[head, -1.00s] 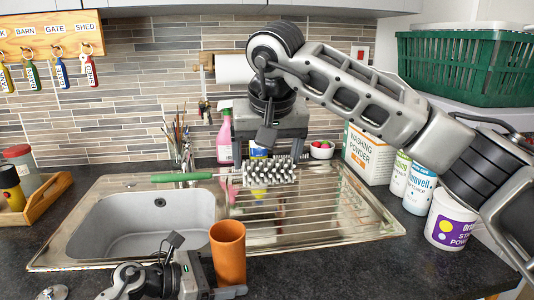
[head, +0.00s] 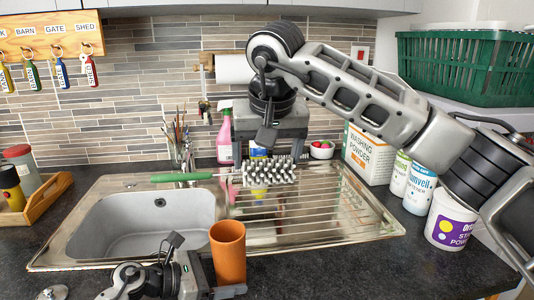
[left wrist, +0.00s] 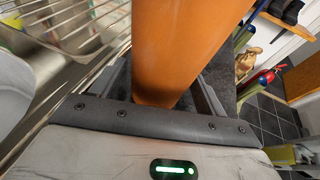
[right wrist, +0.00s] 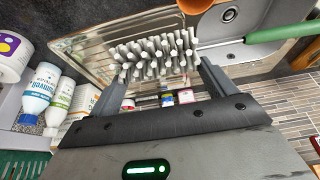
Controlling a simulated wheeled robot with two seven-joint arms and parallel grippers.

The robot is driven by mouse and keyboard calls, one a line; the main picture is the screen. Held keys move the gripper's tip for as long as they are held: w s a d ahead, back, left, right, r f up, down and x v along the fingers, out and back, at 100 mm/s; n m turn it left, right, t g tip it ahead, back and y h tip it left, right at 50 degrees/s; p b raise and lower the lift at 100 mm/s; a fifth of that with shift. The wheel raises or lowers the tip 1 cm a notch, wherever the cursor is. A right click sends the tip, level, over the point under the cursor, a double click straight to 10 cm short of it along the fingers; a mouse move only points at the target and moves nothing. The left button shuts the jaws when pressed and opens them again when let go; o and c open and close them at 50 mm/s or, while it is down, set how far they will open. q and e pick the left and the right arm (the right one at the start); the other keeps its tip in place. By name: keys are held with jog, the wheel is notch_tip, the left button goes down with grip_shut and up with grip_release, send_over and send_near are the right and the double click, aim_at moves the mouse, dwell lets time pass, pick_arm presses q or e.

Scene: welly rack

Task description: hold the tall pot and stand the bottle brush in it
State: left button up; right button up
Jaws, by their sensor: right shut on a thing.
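The tall orange pot (head: 228,252) stands upright on the dark counter in front of the sink. In the left wrist view the pot (left wrist: 185,45) is between the fingers of my left gripper (head: 228,290), which are apart with narrow gaps beside it. The bottle brush (head: 268,172) has a green handle and grey bristles. My right gripper (head: 270,155) points down and is shut on the brush at its bristle end. The brush is level above the drainer, its handle pointing left over the sink. The bristles (right wrist: 155,55) also show in the right wrist view. The pot's inside is hidden.
The steel sink and drainer (head: 350,215) lie behind the pot. A pink spray bottle (head: 225,140), washing powder box (head: 368,155) and white tub (head: 450,220) stand around the drainer. A wooden tray (head: 40,200) is at left. The counter right of the pot is clear.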

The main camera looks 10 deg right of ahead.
pick_arm(q)
jog(key=c, duration=0.5)
pick_arm(e)
jog(key=shift+s+a+f+m+g+h, duration=0.15)
jog(key=shift+s+f+m+h, duration=0.2)
jog(key=shift+s+f+m, duration=0.5)
jog(key=shift+s+a+f+m+g+h, duration=0.1)
jog(key=shift+s+f+m+h, duration=0.35)
jog(key=shift+m, duration=0.7)
jog(key=shift+s+a+f+m+g+h, duration=0.15)
jog(key=shift+s+f+m+h, duration=0.15)
jog(key=shift+s+f+m, duration=0.55)
jog(key=shift+w+r, duration=0.15)
